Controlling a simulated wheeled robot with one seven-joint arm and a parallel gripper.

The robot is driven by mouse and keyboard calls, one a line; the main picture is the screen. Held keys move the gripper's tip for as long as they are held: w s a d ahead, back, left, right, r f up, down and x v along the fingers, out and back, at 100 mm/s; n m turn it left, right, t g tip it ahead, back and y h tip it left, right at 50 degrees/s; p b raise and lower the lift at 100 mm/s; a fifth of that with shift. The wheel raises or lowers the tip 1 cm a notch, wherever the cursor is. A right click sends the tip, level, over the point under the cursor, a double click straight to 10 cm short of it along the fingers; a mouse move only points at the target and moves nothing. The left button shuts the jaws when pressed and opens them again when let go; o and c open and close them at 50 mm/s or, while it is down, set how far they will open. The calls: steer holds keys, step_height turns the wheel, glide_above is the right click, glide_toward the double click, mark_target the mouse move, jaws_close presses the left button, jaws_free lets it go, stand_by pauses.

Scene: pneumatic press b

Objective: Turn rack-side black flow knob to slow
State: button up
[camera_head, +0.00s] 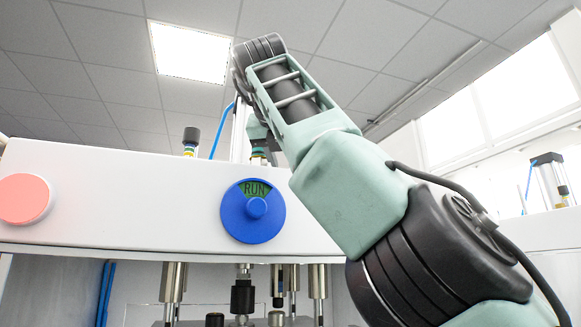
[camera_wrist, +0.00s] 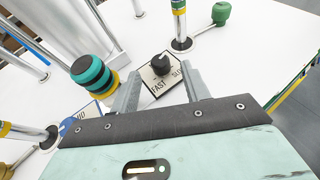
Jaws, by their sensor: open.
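The black flow knob (camera_wrist: 160,64) stands on a small plate (camera_wrist: 158,84) lettered FAST on its left part and SLOW on its right part, the latter partly cut off from view. The knob's pointer direction is too small to tell. My gripper (camera_wrist: 163,76) is open, with one finger on each side of the plate and the knob between or just beyond the fingertips. Contact cannot be told. In the head view my arm reaches up over the white press housing (camera_head: 120,190), and the gripper and this knob cannot be made out.
In the wrist view a teal and black stacked fitting (camera_wrist: 92,73) stands close left of the fingers. A metal post (camera_wrist: 180,25) rises behind the knob, with a green knob (camera_wrist: 221,13) to its right. The head view shows a blue RUN dial (camera_head: 253,215) and a red button (camera_head: 24,198).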

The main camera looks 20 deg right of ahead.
steer(key=p+v, duration=0.3)
steer(key=v, duration=1)
steer(key=shift+s+r, duration=0.2)
steer(key=shift+s, duration=0.05)
steer(key=shift+a, duration=0.15)
